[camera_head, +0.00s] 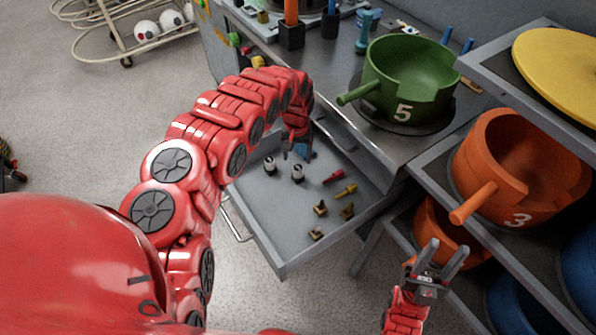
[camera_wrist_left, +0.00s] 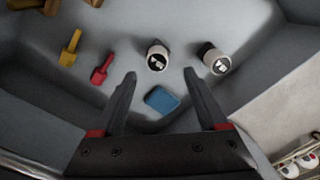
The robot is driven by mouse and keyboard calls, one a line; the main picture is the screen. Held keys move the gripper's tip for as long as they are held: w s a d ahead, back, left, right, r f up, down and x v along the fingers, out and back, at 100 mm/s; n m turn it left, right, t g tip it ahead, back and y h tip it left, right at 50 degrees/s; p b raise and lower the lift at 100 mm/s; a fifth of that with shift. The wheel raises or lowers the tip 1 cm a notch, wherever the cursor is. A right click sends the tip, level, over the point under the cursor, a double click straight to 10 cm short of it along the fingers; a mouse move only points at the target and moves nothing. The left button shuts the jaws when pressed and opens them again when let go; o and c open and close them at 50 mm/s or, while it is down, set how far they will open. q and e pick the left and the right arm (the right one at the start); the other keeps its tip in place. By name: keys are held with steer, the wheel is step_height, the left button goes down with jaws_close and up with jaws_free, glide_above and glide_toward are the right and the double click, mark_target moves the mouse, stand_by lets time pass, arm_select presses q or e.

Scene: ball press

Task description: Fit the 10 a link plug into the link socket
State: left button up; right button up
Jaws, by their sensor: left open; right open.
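An open grey drawer (camera_head: 285,262) holds small parts. A blue piece (camera_wrist_left: 161,99) lies in it and shows between my left gripper's fingers in the wrist view; it also shows in the head view (camera_head: 305,152). Two white-and-black cylinders (camera_head: 269,166) (camera_head: 297,173), a red plug-like piece (camera_head: 333,177) and a yellow one (camera_head: 347,190) lie nearby. I cannot tell which piece is the 10 A link plug, nor make out the link socket. My left gripper (camera_head: 291,150) is open and empty inside the drawer. My right gripper (camera_head: 447,251) is open and empty at the lower right.
Several brass pieces (camera_head: 320,208) lie at the drawer's front. A green pot (camera_head: 410,75) stands on the bench above. Orange pots (camera_head: 520,165) fill the shelf at the right. A wire rack (camera_head: 90,50) with balls stands at the back left.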

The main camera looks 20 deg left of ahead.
mark_target(298, 168)
arm_select(q)
steer(key=shift+f, duration=0.8)
steer(key=f, duration=0.4)
steer(key=shift+s+d, duration=0.2)
steer(key=shift+d, duration=0.15)
steer(key=shift+a+f, duration=0.15)
steer(key=shift+f, duration=0.35)
jaws_close()
